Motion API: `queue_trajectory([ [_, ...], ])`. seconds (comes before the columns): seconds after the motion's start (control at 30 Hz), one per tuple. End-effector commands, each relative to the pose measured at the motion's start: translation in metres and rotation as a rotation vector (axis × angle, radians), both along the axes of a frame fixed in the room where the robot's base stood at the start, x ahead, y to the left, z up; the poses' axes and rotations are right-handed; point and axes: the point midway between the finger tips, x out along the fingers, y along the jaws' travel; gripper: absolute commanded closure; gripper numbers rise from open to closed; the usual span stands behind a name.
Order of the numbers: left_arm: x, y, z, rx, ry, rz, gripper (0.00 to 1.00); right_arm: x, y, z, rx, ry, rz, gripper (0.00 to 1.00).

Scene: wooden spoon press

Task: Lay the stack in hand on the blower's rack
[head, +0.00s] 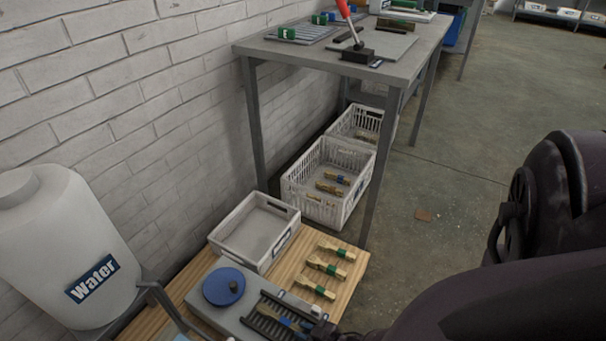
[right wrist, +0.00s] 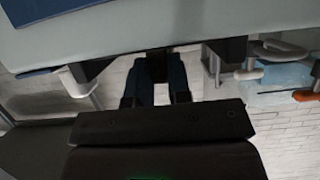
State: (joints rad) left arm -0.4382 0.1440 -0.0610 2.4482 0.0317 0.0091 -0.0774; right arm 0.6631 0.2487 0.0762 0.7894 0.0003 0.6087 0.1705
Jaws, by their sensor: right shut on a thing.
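The blower is a grey box (head: 232,312) with a blue round cap (head: 223,287) on top, at the bottom of the head view. Its dark slatted rack (head: 266,311) is on its right side. A wooden stack with a blue band (head: 285,321) is at the rack, partly hidden by the slats and the picture's edge; I cannot tell whether it rests there. My right gripper (head: 322,330) is shut on the stack's right end, at the bottom edge. In the right wrist view my gripper's dark fingers (right wrist: 155,92) show, but the stack cannot be made out. My left gripper is out of view.
Three green-banded stacks (head: 326,267) lie on the wooden bench (head: 349,268), right of an empty white tray (head: 258,261). A water tank (head: 65,240) stands left. White crates (head: 300,190) sit under a grey table (head: 300,55). A brick wall is behind; open floor lies right.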

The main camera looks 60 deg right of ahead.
Motion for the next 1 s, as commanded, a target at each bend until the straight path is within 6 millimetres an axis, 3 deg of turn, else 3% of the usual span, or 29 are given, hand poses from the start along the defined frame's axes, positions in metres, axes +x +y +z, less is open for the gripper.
queue_trajectory([
  [0.17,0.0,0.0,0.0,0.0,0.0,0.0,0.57,0.001,0.0,-0.002,0.0,0.0,0.0,1.0],
  [0.2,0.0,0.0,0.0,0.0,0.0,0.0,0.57,0.0,0.0,-0.002,0.0,0.001,0.0,0.77],
  [0.33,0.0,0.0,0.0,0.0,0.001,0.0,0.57,0.0,0.0,-0.002,0.0,0.001,0.0,0.57],
  [0.77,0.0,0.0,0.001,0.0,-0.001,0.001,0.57,-0.001,0.0,0.001,0.0,0.0,0.0,0.56],
  [1.0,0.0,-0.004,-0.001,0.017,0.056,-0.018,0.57,-0.034,-0.003,0.02,0.0,-0.004,-0.001,0.56],
])
